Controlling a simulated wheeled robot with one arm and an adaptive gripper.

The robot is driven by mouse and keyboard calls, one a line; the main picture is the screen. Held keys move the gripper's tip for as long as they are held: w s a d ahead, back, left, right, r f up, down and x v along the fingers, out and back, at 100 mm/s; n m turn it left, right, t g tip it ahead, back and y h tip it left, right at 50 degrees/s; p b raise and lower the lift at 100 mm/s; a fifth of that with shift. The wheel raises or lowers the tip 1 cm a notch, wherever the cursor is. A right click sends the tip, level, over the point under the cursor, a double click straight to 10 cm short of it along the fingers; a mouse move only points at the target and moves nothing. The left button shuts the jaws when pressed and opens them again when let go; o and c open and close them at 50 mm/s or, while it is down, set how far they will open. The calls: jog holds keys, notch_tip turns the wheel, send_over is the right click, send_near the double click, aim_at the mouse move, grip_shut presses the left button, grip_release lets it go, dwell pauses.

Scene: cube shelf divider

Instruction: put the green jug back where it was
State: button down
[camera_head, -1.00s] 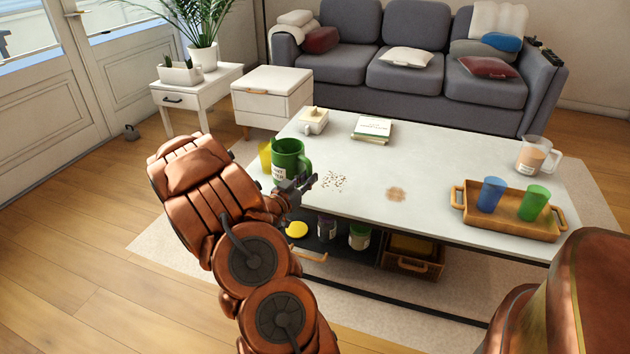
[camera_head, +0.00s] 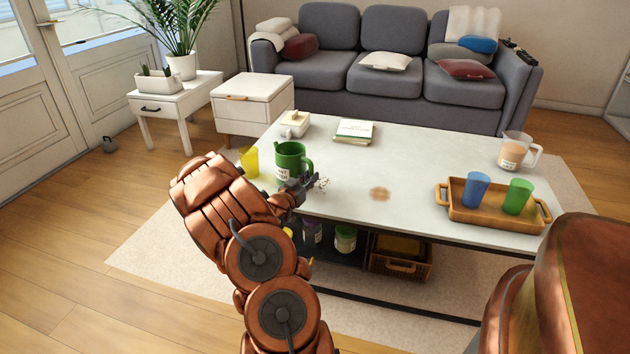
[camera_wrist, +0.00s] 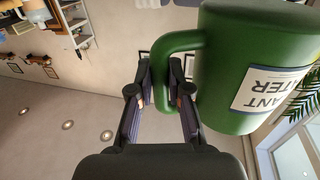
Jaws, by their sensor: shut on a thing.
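The green jug (camera_head: 290,163) has a white label and shows upright in the head view, at the left end of the coffee table (camera_head: 350,200). I cannot tell whether its base touches the tabletop. My gripper (camera_head: 307,184) is at the jug's right side, on the handle side. In the wrist view my gripper (camera_wrist: 163,88) has its fingers on either side of the handle of the green jug (camera_wrist: 245,65), shut on it. The jug's label reads upside down there. My arm covers part of the table's left end.
A yellow cup (camera_head: 250,162) stands just left of the jug. Dark crumbs (camera_head: 322,184) and a brown stain (camera_head: 380,194) mark the tabletop. A wooden tray (camera_head: 462,213) holds a blue cup (camera_head: 476,190) and a green cup (camera_head: 518,197). A clear pitcher (camera_head: 514,152) stands far right. The table's middle is mostly clear.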

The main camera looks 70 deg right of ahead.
jog(key=shift+s+d+f+b, duration=0.1)
jog(key=shift+d+f+b, duration=0.1)
jog(key=shift+d+f, duration=0.25)
jog(key=shift+s+d+f+b, duration=0.15)
jog(key=shift+d+f, duration=0.1)
jog(key=shift+d, duration=0.4)
jog(key=shift+d+f+b, duration=0.2)
jog(key=shift+d+f, duration=0.15)
jog(key=shift+d, duration=0.2)
jog(key=shift+f, duration=0.1)
jog(key=c, duration=1.1)
grip_release()
jog(key=shift+f, duration=0.1)
jog(key=shift+w+a, duration=0.15)
jog(key=shift+a, duration=0.25)
jog(key=shift+w+a+r+p, duration=0.15)
jog(key=shift+a+p, duration=0.35)
jog(key=shift+a, duration=0.45)
jog(key=shift+a+r+p, duration=0.1)
jog(key=shift+a+p, duration=0.4)
jog(key=shift+a, duration=0.4)
jog(key=shift+w+a+f+p, duration=0.15)
jog(key=shift+a+p, duration=0.3)
jog(key=shift+a, duration=1.2)
